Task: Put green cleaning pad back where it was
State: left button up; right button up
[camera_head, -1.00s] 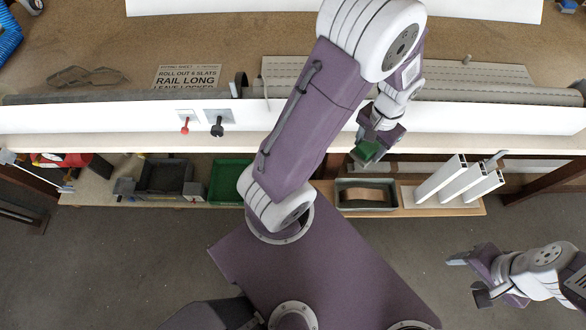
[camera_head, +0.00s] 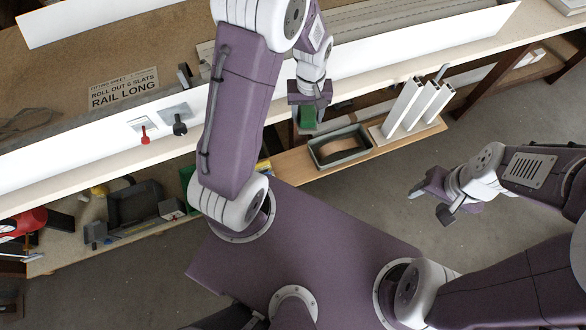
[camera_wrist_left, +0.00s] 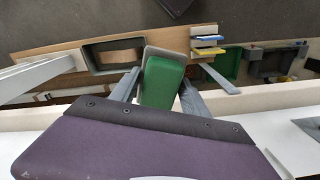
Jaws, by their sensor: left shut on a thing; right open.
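The green cleaning pad (camera_head: 307,116) is in my left gripper (camera_head: 309,108), which is shut on it. In the left wrist view the pad (camera_wrist_left: 162,82) sits between the two grey fingers, with a pale grey edge along its far side. The pad is held in front of the workbench edge, up and left of an open grey-green tray (camera_head: 313,153) in the head view. That tray, with a brown block inside, stands on the lower shelf. My right gripper (camera_head: 432,200) is open and empty over the floor at the right.
White profiles (camera_head: 403,108) stand on the shelf right of the tray. A green tray (camera_wrist_left: 229,64) and blue and yellow pieces (camera_wrist_left: 208,46) show in the wrist view. A dark bin (camera_head: 134,204) stands at left. The white rail (camera_head: 80,160) runs along the bench.

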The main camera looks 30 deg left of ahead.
pick_arm(q)
jog(key=s+a+f+n+b, duration=0.1)
jog(key=a+f+n+b, duration=0.1)
jog(key=f+b, duration=0.85)
jog(key=s+a+f+n+b, duration=0.1)
jog(key=a+f+n+b, duration=0.1)
jog(key=f+b, duration=0.8)
jog(key=p, duration=0.1)
send_over(293, 167)
notch_tip(293, 167, down, 10)
jog(key=shift+r, duration=0.2)
notch_tip(293, 167, down, 4)
jog(key=shift+s+r+b, duration=0.1)
jog(key=shift+r+b, duration=0.05)
jog(key=shift+b, duration=0.3)
jog(key=o, duration=1.6)
